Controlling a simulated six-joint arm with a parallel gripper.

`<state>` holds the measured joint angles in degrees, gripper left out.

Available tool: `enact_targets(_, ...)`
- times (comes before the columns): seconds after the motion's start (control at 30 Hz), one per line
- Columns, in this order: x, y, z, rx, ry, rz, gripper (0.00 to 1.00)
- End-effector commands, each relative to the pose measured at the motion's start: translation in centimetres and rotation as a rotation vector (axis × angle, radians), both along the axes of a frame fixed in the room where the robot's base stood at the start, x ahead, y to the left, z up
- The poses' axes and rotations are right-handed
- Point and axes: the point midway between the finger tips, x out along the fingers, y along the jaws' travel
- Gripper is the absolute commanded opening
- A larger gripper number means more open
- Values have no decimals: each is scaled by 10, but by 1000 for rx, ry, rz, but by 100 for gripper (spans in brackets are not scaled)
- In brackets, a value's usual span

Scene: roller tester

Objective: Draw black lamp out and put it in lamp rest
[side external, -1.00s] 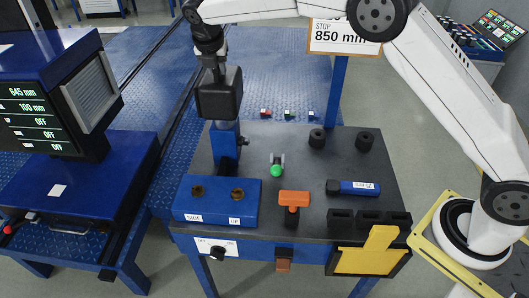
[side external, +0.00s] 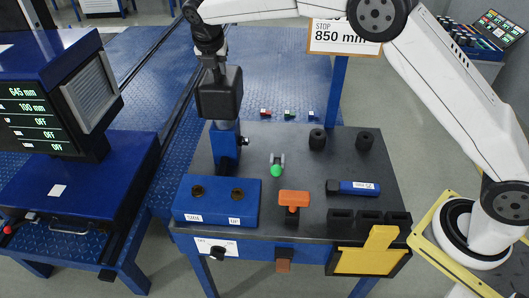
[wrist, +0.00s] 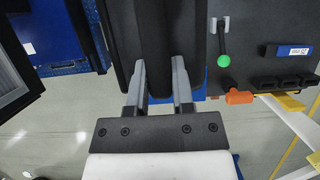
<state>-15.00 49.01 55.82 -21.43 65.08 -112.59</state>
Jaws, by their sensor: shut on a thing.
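In the wrist view my gripper (wrist: 160,80) has its two grey fingers closed on the sides of the black lamp (wrist: 158,40), a tall dark shape that runs up to the top edge. In the side view the end of my arm is over the upright blue holder (side external: 219,144) at the left of the dark bench. The lamp is hard to tell apart from the dark gripper parts there. I cannot tell how much of it sits in the holder. No part is clearly marked as the lamp rest; a row of black slotted blocks (side external: 369,219) stands at the front right.
A blue box (side external: 217,213) with two dark knobs stands in front of the holder. A green-tipped lever (side external: 276,170), an orange handle (side external: 294,199) and a blue torch (side external: 358,188) are to the right. Two black cylinders (side external: 317,138) (side external: 365,140) stand behind. A monitor (side external: 45,115) is at left.

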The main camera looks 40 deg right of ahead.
Motion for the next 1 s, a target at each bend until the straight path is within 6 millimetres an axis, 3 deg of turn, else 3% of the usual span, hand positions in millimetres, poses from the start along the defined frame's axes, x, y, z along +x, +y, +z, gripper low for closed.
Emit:
enact_targets(0.57,1,0,5,0,-4,0,0)
enact_targets(1.0,1,0,27,1,-6,1,0)
